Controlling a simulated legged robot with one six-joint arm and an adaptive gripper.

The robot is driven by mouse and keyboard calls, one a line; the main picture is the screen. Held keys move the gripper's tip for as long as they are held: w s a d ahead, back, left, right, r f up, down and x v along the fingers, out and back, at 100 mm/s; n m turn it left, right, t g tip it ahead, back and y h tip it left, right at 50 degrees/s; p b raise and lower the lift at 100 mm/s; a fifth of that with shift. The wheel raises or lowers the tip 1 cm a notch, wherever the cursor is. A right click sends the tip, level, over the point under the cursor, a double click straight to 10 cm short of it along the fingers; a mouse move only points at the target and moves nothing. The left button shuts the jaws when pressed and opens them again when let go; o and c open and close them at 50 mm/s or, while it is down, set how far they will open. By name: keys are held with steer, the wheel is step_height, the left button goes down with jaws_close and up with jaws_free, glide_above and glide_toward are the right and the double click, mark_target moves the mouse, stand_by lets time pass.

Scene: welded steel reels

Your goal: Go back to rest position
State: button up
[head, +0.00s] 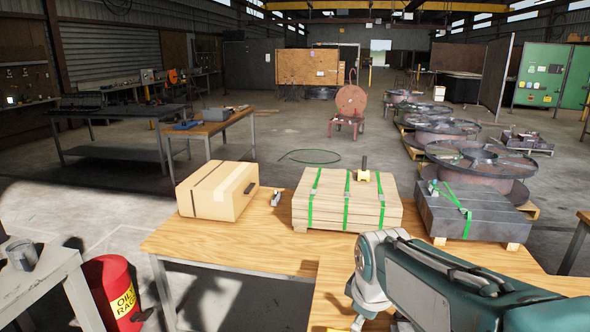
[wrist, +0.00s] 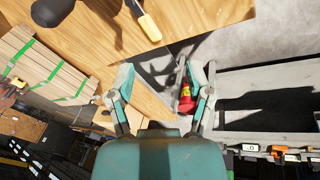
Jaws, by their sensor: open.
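My gripper (wrist: 160,78) shows in the wrist view with its two teal and grey fingers spread apart and nothing between them. Through the gap I see table wood, grey floor and, further down, a red bin (wrist: 186,98). In the head view my teal and grey arm reaches in from the bottom right over the wooden table (head: 225,240). The gripper end is mostly cut off or hidden there at the lower edge.
On the table stand a cardboard box (head: 215,191), a green-strapped plank stack (head: 335,215) and a strapped dark stack (head: 468,215). A red oil rag bin (head: 112,290) stands left of the table. Steel reels (head: 475,165) are at back right. Open floor lies beyond.

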steer(key=s+d+r+m+t, duration=0.1)
steer(key=s+m, duration=0.4)
steer(key=s, duration=0.3)
steer(key=s+d+r+m+t, duration=0.1)
steer(key=s+m, duration=0.4)
steer(key=s, duration=0.2)
steer(key=shift+s+d, duration=0.25)
steer(key=shift+s, duration=0.1)
